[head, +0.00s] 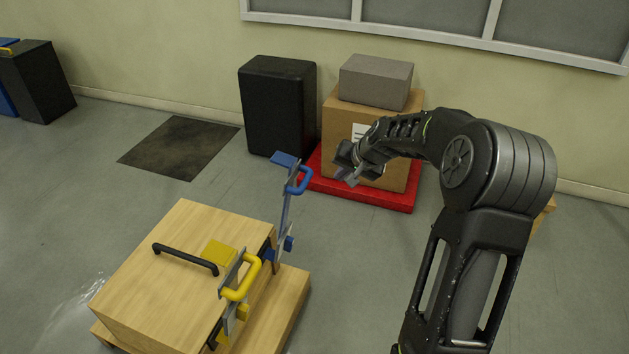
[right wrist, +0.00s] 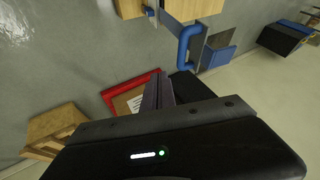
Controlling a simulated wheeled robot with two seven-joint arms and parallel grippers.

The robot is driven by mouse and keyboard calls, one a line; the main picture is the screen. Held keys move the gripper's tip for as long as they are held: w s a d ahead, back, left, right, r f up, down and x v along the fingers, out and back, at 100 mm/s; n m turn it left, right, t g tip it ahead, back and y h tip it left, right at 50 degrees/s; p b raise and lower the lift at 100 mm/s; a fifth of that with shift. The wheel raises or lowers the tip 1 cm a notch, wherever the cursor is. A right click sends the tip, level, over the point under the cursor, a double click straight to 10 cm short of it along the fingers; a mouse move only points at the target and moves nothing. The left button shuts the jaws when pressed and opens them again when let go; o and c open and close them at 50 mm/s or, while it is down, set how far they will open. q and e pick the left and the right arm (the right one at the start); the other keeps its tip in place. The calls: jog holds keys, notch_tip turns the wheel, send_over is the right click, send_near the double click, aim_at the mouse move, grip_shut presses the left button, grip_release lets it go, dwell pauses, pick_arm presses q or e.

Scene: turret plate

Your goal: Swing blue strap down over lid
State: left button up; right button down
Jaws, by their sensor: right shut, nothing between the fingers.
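The blue strap (head: 286,208) stands upright at the right side of the wooden box, its hinge low on the side. Its blue handle (head: 300,181) faces right and its blue end plate (head: 285,159) is at the top, clear of the lid (head: 190,230). The strap's blue handle also shows at the top of the right wrist view (right wrist: 187,45). My right gripper (head: 350,176) is shut and empty, to the right of the handle and apart from it. It also shows in the right wrist view (right wrist: 158,93). My left gripper is not in view.
A yellow strap (head: 240,283) sits at the box's near right, its yellow plate over the lid edge. A black handle (head: 185,259) is on the lid. Behind stand a black cabinet (head: 277,105) and a cardboard box (head: 390,150) on a red base (head: 385,198).

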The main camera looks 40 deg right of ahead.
jog(key=w+a+f+p, duration=0.1)
jog(key=w+f+p, duration=0.1)
jog(key=w+f, duration=0.5)
jog(key=shift+w+a+f, duration=0.35)
jog(key=shift+w+a, duration=0.05)
jog(key=shift+w, duration=0.6)
